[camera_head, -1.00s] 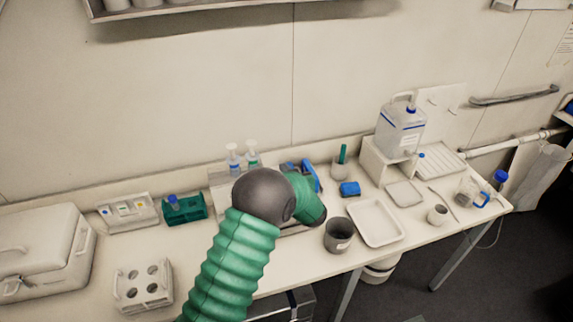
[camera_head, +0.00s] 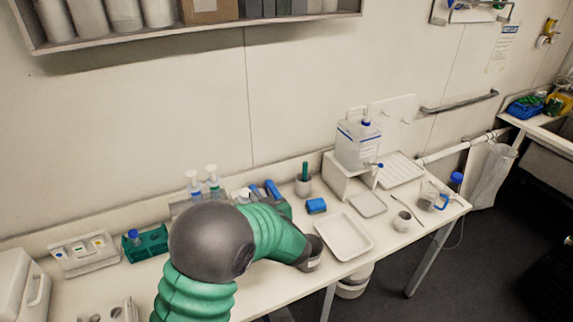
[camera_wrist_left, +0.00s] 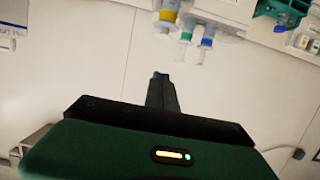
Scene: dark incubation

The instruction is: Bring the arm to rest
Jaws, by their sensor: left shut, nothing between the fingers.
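My left arm (camera_head: 205,245) comes in from the bottom left of the head view, its green sleeve bent over the bench at a dark elbow. My right gripper is not in view.
A shelf (camera_head: 200,33) hangs on the wall. The bench's front edge is clear near the tray.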

